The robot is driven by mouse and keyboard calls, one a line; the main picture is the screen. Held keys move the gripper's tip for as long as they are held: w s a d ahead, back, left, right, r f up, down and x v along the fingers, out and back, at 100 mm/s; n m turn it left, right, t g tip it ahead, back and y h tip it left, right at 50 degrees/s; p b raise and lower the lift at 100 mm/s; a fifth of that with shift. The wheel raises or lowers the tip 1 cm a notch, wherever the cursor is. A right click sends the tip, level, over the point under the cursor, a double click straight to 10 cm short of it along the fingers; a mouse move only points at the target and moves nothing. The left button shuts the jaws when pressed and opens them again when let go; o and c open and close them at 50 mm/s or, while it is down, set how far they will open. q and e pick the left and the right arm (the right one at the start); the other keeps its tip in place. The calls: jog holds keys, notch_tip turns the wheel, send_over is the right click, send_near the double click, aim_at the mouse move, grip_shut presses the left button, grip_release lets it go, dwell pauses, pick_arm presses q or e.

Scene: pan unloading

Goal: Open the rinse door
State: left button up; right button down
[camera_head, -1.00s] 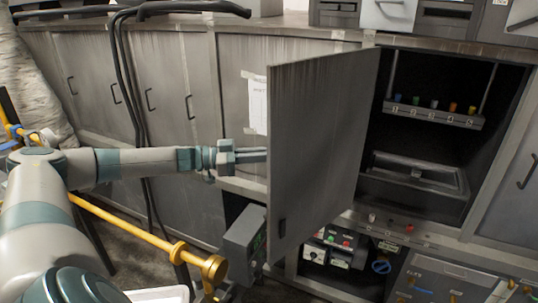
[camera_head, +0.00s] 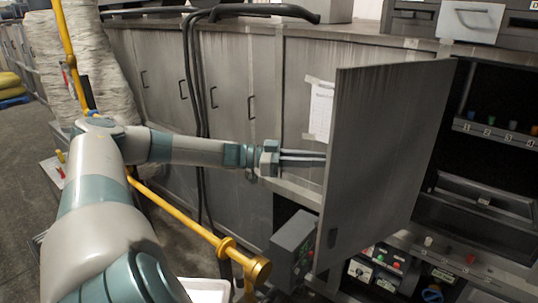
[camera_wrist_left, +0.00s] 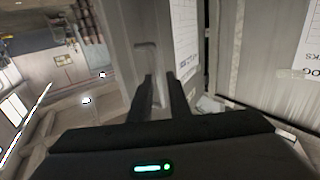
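A grey cabinet door (camera_head: 385,150), which I take to be the rinse door, stands swung outward beside an open dark compartment. Its small dark handle (camera_head: 332,236) is low near the free edge. My left gripper (camera_head: 310,158) is on the door's left side, fingers pointing right with their tips at or just behind its edge. I cannot tell whether they touch it. In the left wrist view the fingers (camera_wrist_left: 161,80) are a little apart, with nothing clearly held; a handle (camera_wrist_left: 148,48) shows beyond them. My right gripper is out of view.
The compartment holds a shelf of numbered coloured knobs (camera_head: 498,131) and a dark tray (camera_head: 482,205). Closed cabinets (camera_head: 165,90) line the left. Black hoses (camera_head: 198,120), a yellow rail (camera_head: 180,213) and a grey control box (camera_head: 292,240) stand near my arm.

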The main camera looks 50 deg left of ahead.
pick_arm(q)
jog(key=b+v, duration=0.4)
jog(key=v, duration=0.9)
jog(key=shift+b, duration=0.3)
jog(key=shift+s+a, duration=0.1)
